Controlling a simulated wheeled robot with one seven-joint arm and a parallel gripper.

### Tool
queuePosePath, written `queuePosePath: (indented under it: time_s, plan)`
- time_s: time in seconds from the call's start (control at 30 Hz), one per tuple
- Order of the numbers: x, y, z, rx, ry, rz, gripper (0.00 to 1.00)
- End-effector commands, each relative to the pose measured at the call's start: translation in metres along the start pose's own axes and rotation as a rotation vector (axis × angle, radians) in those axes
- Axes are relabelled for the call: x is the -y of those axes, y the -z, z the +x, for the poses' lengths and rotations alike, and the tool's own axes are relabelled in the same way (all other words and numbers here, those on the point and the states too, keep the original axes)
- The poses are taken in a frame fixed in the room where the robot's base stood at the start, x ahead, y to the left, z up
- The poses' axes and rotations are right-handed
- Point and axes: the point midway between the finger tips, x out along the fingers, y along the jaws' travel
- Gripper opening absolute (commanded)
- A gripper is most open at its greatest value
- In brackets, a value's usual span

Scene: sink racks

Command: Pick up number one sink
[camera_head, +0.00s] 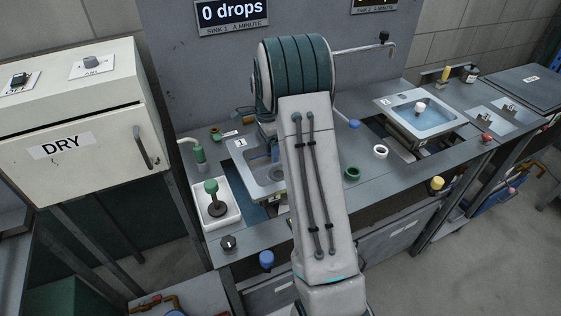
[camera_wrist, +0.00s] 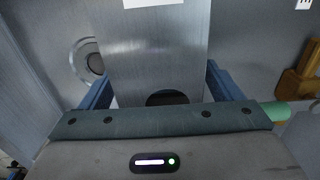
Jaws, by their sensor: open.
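The number one sink (camera_head: 262,180) is a grey metal basin with a "1" label on its back left corner. It sits in the bench in the head view, its right part hidden behind my arm. My gripper is mostly hidden behind the arm there. In the wrist view my gripper (camera_wrist: 158,76) is open, its blue fingers on either side of a flat grey metal piece (camera_wrist: 150,45) with a white label at its top edge.
A second sink (camera_head: 425,118), labelled 2, sits at the right with water in it. A white tray with a green-handled plunger (camera_head: 211,187) stands at the left. A green ring (camera_head: 351,173) and a white ring (camera_head: 380,152) lie on the bench. The DRY cabinet (camera_head: 75,125) stands far left.

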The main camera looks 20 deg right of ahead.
Motion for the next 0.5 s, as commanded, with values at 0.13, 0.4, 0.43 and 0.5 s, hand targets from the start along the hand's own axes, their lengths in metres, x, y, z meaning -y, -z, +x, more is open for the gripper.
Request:
queuePosePath:
  time_s: [0.13,0.4,0.43,0.5]
  plan:
    - [-0.0001,0.0000,0.0025,0.000,0.000,0.000,0.85]
    - [-0.0001,0.0002,0.0024,0.000,0.000,0.000,0.85]
    - [-0.0001,0.0002,0.0024,0.000,0.000,0.000,0.77]
    - [-0.0001,0.0003,0.0024,0.000,0.000,0.000,0.58]
